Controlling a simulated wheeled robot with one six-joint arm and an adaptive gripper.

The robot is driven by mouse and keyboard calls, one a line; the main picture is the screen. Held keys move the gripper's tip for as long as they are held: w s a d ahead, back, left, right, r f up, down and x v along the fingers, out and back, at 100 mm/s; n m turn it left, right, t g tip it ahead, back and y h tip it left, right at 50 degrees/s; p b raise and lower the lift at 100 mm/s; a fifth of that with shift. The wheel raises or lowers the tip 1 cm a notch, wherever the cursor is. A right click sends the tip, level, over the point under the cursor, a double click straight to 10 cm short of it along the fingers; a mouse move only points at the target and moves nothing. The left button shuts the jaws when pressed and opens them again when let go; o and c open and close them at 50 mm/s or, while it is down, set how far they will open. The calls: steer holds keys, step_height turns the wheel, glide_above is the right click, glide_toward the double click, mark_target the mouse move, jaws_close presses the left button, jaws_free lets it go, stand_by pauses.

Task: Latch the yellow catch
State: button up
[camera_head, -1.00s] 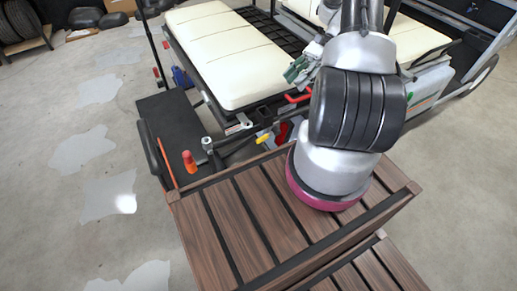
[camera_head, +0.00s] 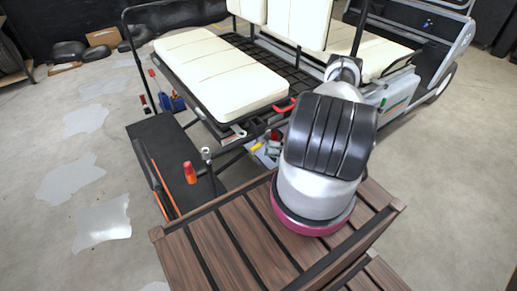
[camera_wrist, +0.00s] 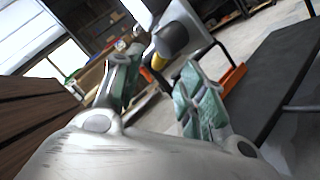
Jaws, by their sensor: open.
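The yellow catch (camera_head: 257,146) is a small yellow piece below the front corner of the cream seat, at the cart's rear frame. In the wrist view a yellow piece (camera_wrist: 158,62), probably the catch, shows beyond my fingers, beside a dark rounded end. My gripper (camera_wrist: 163,72) is open, with one green-padded finger on each side of that line of sight. No contact with the yellow piece is clear. In the head view my arm hides most of the gripper; only a grey-green bit shows close to the catch.
A red handle (camera_head: 285,105) sticks out under the cream seat (camera_head: 215,68). A dark platform (camera_head: 165,150) at left carries an orange bottle-like object (camera_head: 190,173). A slatted wooden surface (camera_head: 215,250) lies in front. Open floor (camera_head: 60,225) is at left.

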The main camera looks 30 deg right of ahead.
mark_target(259, 147)
steer(key=shift+x, duration=2.75)
jaws_close()
